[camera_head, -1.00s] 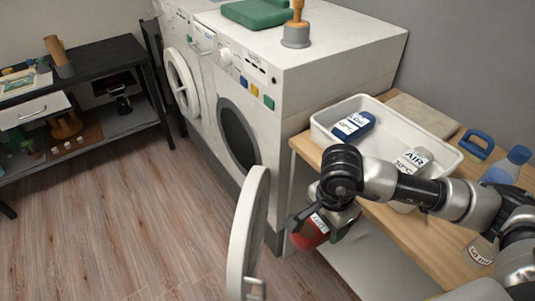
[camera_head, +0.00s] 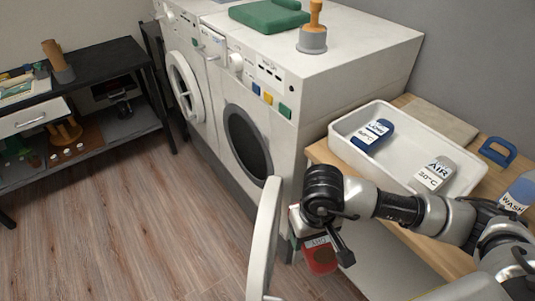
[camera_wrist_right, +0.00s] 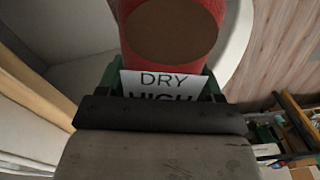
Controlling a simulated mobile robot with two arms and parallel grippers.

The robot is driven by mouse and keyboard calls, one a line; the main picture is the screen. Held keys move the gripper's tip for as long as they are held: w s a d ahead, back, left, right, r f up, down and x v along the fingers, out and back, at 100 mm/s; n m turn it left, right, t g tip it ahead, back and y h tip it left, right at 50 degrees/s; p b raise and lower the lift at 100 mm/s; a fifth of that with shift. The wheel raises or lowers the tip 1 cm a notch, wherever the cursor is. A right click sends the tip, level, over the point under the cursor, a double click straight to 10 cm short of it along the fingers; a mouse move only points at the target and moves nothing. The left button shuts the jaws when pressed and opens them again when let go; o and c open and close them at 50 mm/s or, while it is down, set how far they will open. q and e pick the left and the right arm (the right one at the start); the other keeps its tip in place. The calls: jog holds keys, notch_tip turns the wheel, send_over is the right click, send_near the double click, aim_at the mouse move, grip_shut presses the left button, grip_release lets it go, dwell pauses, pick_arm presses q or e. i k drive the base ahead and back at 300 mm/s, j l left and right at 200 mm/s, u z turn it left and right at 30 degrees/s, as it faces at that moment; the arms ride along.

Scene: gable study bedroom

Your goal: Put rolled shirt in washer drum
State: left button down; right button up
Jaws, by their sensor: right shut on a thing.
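My right gripper (camera_head: 322,236) is shut on a red rolled shirt (camera_head: 320,258) with a white label. In the right wrist view the red roll (camera_wrist_right: 172,30) sits between the jaws, its label reading "DRY HIGH". The gripper is in front of the nearer white washer (camera_head: 350,65), between the table's front edge and the washer's open round door (camera_head: 263,238). The washer drum (camera_head: 247,143) shows as a dark round opening, left of and beyond the gripper. The shirt is outside the drum. My left gripper is not in view.
A white tray (camera_head: 345,125) on the wooden table holds a blue labelled roll (camera_head: 373,136) and a grey one (camera_head: 433,175). A second machine (camera_head: 185,85) stands farther left. A green folded cloth (camera_head: 268,16) lies on top. The floor at left is clear.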

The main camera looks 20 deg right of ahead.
aim_at(266, 164)
jog(key=i+j, duration=1.35)
jog(key=i+j+z, duration=0.15)
jog(key=i+j, duration=1.15)
